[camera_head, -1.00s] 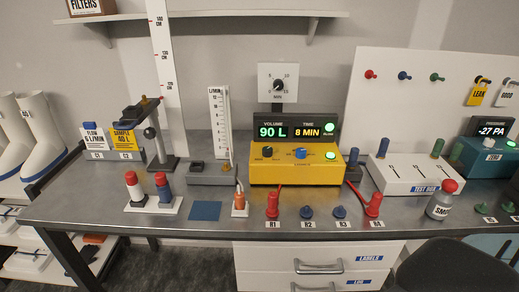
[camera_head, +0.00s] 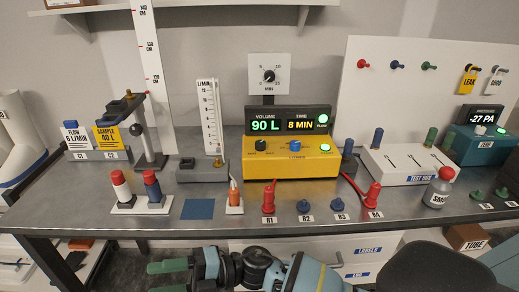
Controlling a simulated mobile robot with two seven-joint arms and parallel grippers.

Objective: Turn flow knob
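The yellow pump box (camera_head: 315,168) stands mid-bench, with a black knob (camera_head: 260,146) at left and a blue knob (camera_head: 295,146) at centre. Small lettering under the blue knob is too small to read surely. The display (camera_head: 287,122) above reads 90 L and 8 MIN, with a lit green button marked FLOW. A flow gauge (camera_head: 208,118) marked L/MIN stands left of the pump, a small brass-coloured knob (camera_head: 218,162) at its foot. My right gripper (camera_head: 160,278) is at the bottom, below the bench's front edge, green fingers apart and empty, well away from the knobs. My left gripper is out of view.
A dial timer (camera_head: 269,75) stands behind the pump. The blue pad (camera_head: 198,209) lies left of an orange-topped item (camera_head: 234,198).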

